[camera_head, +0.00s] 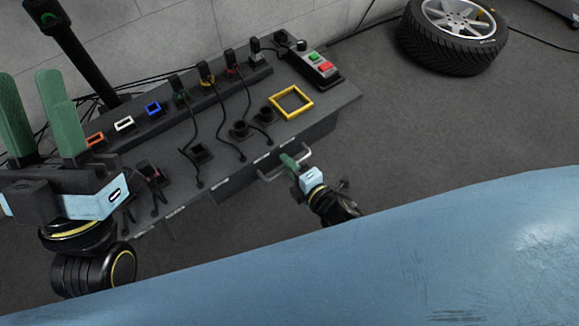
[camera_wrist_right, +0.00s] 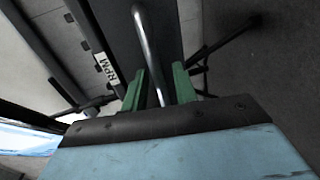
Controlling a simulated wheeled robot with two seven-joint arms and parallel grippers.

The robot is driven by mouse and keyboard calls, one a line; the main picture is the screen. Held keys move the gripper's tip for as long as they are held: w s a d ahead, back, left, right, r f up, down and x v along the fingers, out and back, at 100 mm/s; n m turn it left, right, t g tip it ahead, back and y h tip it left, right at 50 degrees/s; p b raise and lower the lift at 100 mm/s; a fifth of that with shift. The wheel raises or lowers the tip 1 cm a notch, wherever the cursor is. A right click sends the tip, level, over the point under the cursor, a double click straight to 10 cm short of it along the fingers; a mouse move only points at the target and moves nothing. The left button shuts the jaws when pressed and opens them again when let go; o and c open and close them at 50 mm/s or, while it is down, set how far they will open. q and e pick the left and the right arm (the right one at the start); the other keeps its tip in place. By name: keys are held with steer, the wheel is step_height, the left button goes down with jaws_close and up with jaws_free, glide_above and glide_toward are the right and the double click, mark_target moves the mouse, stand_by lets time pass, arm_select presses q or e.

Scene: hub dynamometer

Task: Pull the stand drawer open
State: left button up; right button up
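The grey stand (camera_head: 338,98) runs diagonally across the head view. Its drawer (camera_head: 235,184) is under the front edge, and I cannot tell whether it is fully closed. The metal drawer handle (camera_head: 268,178) sticks out at the front. My right gripper (camera_head: 288,160) is at the handle. In the right wrist view the handle (camera_wrist_right: 147,42) passes between the two green fingers of my right gripper (camera_wrist_right: 158,85), with gaps visible beside the bar. My left gripper (camera_head: 32,85) is open and empty at the left, its green fingers wide apart and away from the drawer.
On the stand are a yellow square frame (camera_head: 291,88), a box with red and green buttons (camera_head: 315,66), several cabled plugs and coloured sockets. A wheel with tyre (camera_head: 453,45) lies at the back right. A blue surface (camera_head: 400,260) fills the foreground.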

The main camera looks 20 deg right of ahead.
jaws_close()
stand_by(0.4)
